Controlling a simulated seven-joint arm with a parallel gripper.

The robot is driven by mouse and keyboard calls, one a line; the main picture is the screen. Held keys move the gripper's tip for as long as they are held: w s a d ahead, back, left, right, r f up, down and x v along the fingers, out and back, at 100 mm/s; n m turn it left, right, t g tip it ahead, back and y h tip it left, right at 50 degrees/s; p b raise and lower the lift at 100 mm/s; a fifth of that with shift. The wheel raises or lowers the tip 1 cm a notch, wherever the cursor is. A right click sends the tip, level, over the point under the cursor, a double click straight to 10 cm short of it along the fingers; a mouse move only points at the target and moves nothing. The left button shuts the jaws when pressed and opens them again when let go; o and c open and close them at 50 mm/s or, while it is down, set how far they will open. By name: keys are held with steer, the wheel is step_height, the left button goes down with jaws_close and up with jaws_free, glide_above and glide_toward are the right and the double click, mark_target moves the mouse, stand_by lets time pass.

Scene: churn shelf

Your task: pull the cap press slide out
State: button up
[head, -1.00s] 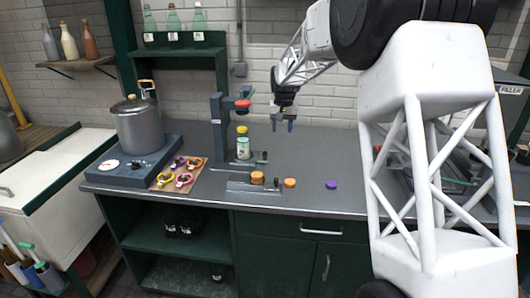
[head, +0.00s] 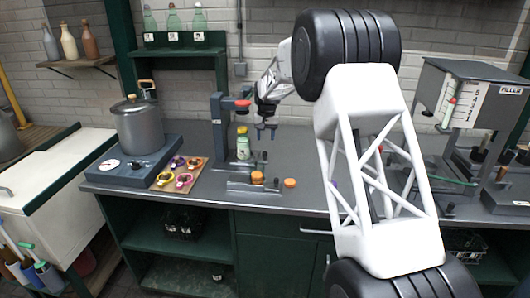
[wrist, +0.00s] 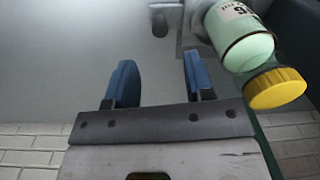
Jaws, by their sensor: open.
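The cap press (head: 219,128) is a dark blue-grey column with a red-tipped arm, standing on the counter. A pale green bottle (head: 243,152) with a yellow cap stands upright at its foot, on what looks like the slide (head: 252,164), with a small dark knob (head: 264,156) at its right. My gripper (head: 267,133) is open and empty, above and right of the bottle. In the wrist view its blue fingers (wrist: 158,60) are apart over the counter. The bottle (wrist: 240,35) lies right of them, and a grey bar with a dark end (wrist: 161,20) shows beyond the fingertips.
A low metal fixture (head: 250,189) with an orange cap stands in front of the press. Another orange cap (head: 289,183) lies beside it. The pot (head: 138,125) and the clamp board (head: 178,172) are left, the filler (head: 470,95) right. My arm hides part of the counter.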

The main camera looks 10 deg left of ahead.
steer(key=shift+f, duration=0.1)
steer(key=shift+a+f, duration=0.1)
steer(key=shift+f, duration=3.7)
jaws_close()
